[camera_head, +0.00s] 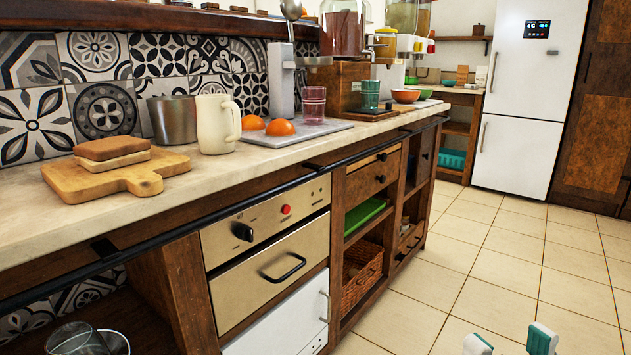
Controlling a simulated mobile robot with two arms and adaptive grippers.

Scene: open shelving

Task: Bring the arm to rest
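Two white fingertips with teal pads, which I take for my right gripper (510,341), show at the bottom edge, right of the middle. They are spread apart over the tiled floor, with nothing seen between them. The rest of that gripper and its arm are below the picture. My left gripper is not in view.
A counter (340,140) runs along the left, with a cutting board (120,182), a cream mug (213,125), a metal pot (173,120) and two oranges on a tray (310,130). A white fridge (530,95) stands at the back. The tiled floor (500,250) is largely clear.

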